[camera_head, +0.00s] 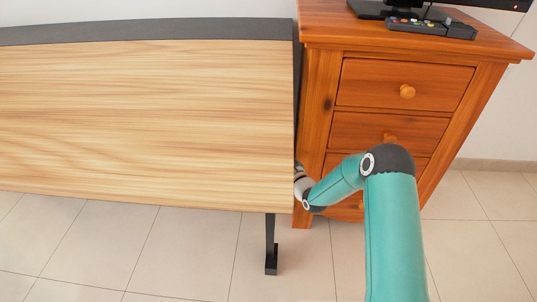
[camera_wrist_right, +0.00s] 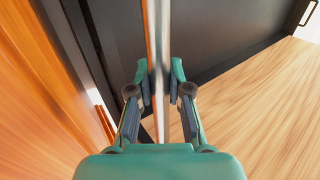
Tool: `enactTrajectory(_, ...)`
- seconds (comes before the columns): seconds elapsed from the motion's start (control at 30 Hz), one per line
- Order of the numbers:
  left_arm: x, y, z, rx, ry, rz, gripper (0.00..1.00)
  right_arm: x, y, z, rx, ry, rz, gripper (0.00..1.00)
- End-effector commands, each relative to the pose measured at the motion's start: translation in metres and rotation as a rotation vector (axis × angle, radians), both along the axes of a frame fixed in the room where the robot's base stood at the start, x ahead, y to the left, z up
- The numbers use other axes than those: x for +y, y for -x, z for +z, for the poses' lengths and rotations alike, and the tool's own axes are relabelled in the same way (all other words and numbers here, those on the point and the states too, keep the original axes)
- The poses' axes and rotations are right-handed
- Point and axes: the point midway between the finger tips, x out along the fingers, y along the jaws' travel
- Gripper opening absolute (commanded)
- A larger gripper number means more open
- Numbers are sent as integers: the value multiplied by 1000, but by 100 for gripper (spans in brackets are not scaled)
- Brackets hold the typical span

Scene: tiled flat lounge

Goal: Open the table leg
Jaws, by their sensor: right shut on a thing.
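The wood-topped table (camera_head: 150,120) fills the left of the head view, with a black leg and foot (camera_head: 271,245) showing below its right end. In the right wrist view a thin shiny metal bar, the table leg (camera_wrist_right: 158,35), runs between the fingers of my right gripper (camera_wrist_right: 160,85). The gripper is shut on this bar. The table's pale wood (camera_wrist_right: 255,95) lies to its right. In the head view the right gripper's fingers are hidden behind the table's right edge. My left gripper is not in view.
An orange wooden drawer cabinet (camera_head: 402,92) stands close to the table's right end, leaving a narrow gap where my right wrist is. Tiled floor (camera_head: 180,245) is clear in front.

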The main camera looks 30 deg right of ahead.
Motion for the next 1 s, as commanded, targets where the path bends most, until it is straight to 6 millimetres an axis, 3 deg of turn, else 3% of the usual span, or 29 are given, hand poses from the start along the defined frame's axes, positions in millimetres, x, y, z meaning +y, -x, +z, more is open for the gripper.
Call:
enactTrajectory(0.27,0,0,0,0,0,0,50,-6,2,0,0,-1,-11,0)
enactTrajectory(0.3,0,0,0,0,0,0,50,-6,2,0,1,-1,-12,25)
enactTrajectory(0.43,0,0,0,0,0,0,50,-5,2,0,0,0,-10,44)
enactTrajectory(0.77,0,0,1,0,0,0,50,-4,3,0,1,0,-7,44)
enactTrajectory(1.0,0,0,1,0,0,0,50,-5,27,-1,4,-2,-8,44)
